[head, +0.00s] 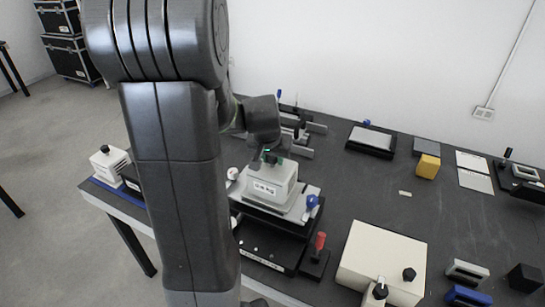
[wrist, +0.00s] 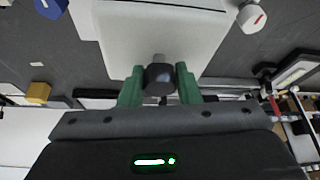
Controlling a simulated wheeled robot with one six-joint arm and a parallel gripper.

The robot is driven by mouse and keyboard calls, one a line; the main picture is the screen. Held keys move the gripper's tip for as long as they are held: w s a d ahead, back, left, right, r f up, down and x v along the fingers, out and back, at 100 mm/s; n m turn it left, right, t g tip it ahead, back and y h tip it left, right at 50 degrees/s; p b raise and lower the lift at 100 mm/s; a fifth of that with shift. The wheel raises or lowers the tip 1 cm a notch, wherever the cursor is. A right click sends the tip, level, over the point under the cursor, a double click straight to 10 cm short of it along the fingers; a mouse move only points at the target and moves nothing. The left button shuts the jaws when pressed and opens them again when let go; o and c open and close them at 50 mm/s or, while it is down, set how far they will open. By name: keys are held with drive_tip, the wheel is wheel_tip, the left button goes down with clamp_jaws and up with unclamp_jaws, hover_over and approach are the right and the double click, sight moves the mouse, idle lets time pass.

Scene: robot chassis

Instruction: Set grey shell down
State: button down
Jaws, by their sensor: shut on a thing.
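The grey shell (head: 268,184) is a pale box with a label on its front and a knob on top. In the head view it is over a light metal plate on a black fixture (head: 262,247); I cannot tell whether it touches the plate. My gripper (head: 272,157) is above the shell, partly hidden by my arm. In the wrist view my gripper (wrist: 160,84) has its green fingers shut on the shell's dark knob (wrist: 159,77). The shell's pale top (wrist: 155,28) fills the area beyond the fingers.
A blue knob (head: 311,202) and a white knob (head: 232,174) flank the shell. A red-handled part (head: 319,242) stands at the fixture's right, beside a large cream box (head: 382,257). A yellow block (head: 427,167) is farther back. The dark tabletop between them is mostly clear.

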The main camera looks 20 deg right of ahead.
drive_tip(key=shift+f, duration=0.1)
drive_tip(key=c, duration=1.1)
unclamp_jaws()
drive_tip(key=shift+o, duration=0.2)
drive_tip(key=b+v, duration=0.1)
drive_tip(key=v, duration=1.1)
